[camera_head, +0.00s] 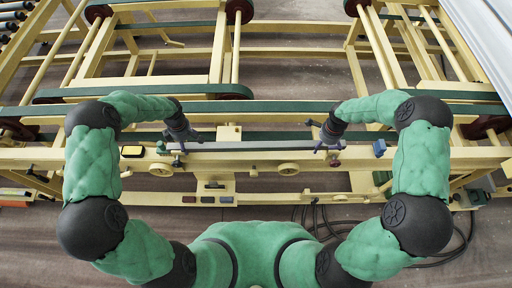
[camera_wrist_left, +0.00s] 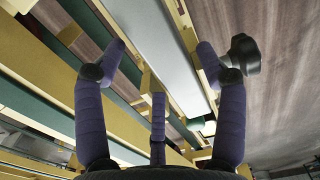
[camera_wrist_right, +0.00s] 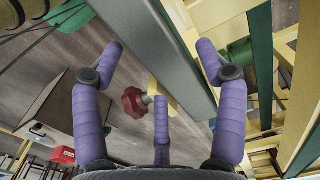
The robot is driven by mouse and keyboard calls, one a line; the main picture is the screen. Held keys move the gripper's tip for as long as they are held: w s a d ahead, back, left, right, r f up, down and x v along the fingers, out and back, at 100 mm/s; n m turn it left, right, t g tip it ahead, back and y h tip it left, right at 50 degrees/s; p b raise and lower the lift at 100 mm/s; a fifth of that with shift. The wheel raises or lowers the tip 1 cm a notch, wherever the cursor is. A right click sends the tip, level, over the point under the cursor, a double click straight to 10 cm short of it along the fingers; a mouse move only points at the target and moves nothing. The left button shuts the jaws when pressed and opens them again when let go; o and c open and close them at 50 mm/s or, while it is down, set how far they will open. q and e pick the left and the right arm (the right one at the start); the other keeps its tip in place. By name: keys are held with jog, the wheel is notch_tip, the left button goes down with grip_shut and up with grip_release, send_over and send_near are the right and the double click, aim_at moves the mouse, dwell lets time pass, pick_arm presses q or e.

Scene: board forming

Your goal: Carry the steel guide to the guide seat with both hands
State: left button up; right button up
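The steel guide (camera_head: 250,146) is a long, thin grey bar lying level along the front beam of the yellow frame. My left gripper (camera_head: 180,142) is at its left end and my right gripper (camera_head: 328,142) at its right end. In the left wrist view the grey bar (camera_wrist_left: 165,55) runs between the spread purple fingers of my left gripper (camera_wrist_left: 160,55). In the right wrist view a grey bar (camera_wrist_right: 172,60) passes beyond the spread fingers of my right gripper (camera_wrist_right: 162,52). Both grippers look open; contact with the bar is unclear. I cannot tell which part is the guide seat.
The yellow conveyor frame (camera_head: 290,52) with green belts (camera_head: 150,91) fills the space beyond the bar. A red knob (camera_wrist_right: 134,102) shows near my right gripper. Dark cables (camera_head: 465,235) lie on the floor.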

pick_arm(q)
notch_tip(320, 180, up, 8)
jog(key=shift+f, duration=0.25)
pick_arm(e)
jog(key=shift+w+r, duration=0.1)
jog(key=shift+r, duration=3.95)
